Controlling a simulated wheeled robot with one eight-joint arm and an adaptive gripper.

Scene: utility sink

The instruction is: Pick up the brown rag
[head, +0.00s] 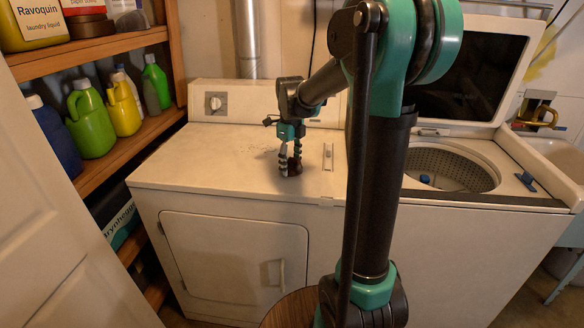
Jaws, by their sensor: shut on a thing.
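The brown rag (293,168) is a small dark reddish-brown bundle on the white dryer top, in the middle of the head view. My gripper (290,165) points down over it, with its fingers on both sides of the rag. The fingers are shut on the rag. The rag is partly hidden by the fingers. I cannot tell whether it still touches the dryer top.
The dryer top (220,155) around my gripper is mostly clear. An open washer (450,165) stands to the right, beside a sink (555,155). Shelves (125,145) with several bottles are on the left, behind a white door (55,240).

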